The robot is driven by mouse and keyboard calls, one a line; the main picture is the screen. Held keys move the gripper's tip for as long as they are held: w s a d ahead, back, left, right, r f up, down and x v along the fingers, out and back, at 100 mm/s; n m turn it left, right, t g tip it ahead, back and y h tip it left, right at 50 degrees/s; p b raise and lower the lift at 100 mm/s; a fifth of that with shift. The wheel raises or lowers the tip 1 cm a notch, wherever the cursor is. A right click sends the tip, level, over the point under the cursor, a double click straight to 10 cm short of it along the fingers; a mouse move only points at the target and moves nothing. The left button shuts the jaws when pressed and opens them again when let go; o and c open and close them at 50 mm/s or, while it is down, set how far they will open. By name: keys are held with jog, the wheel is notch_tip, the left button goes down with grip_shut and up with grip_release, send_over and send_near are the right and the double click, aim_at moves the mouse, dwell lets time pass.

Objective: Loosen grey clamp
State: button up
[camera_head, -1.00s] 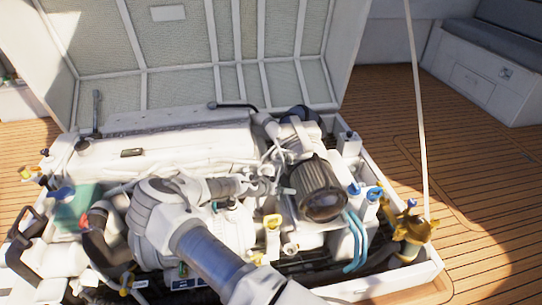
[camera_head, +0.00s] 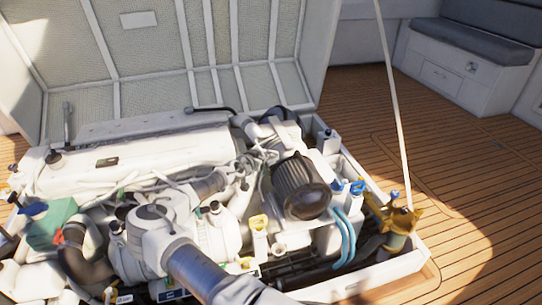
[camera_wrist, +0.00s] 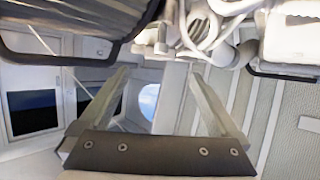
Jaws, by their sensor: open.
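I cannot pick out the grey clamp for certain in either view; pale hoses and fittings crowd the place between the white engine cover and the black ribbed filter (camera_head: 300,185). My gripper (camera_wrist: 160,78) shows in the wrist view with its two fingers apart and nothing between them. White pipes and fittings (camera_wrist: 200,28) are above the fingertips in that view. In the head view my arm reaches in from the bottom over the engine, and its end blends with the white engine parts, so contact cannot be told there.
The raised hatch lid (camera_head: 165,60) stands behind the engine. The long white engine cover (camera_head: 140,160) lies at left. A brass-coloured fitting (camera_head: 400,220) and blue hoses (camera_head: 345,240) are at right. A pale rope or pole (camera_head: 395,100) rises there. Wooden deck (camera_head: 470,190) is clear at right.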

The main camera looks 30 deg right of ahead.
aim_at(273, 151)
jog(key=b+x, duration=0.1)
jog(key=x, duration=0.5)
jog(key=shift+w+d+f+b, duration=0.15)
jog(key=shift+w+d+b, duration=0.1)
jog(key=shift+b, duration=0.15)
jog(key=c, duration=1.4)
jog(key=shift+o, duration=0.2)
